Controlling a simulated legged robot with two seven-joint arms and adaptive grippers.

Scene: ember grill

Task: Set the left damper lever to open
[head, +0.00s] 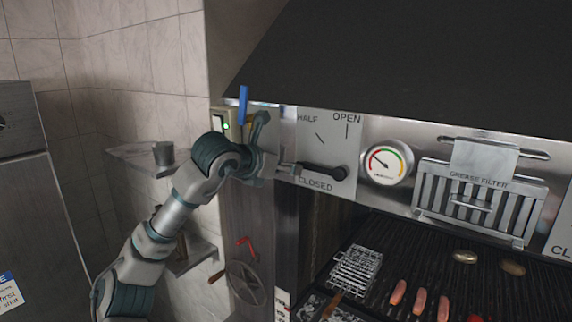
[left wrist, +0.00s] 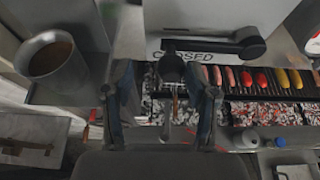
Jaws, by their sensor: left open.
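The left damper lever (head: 322,172) is a dark bar on a steel plate marked HALF, OPEN and CLOSED. It lies nearly level, pointing left from its pivot, just above the CLOSED label. In the left wrist view the lever (left wrist: 215,47) runs from its pivot at right to a dark knob at its left end. My left gripper (head: 278,164) is at the lever's left end. Its fingers (left wrist: 163,103) are open, one on each side of the knob in that view. I cannot tell whether they touch it. My right gripper is in neither view.
A round gauge (head: 387,165) and a grease filter (head: 477,203) are right of the lever. The grill (head: 455,285) with sausages lies below. A blue-handled switch (head: 243,104) is just above my left gripper. A metal cup (left wrist: 51,59) stands to the left.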

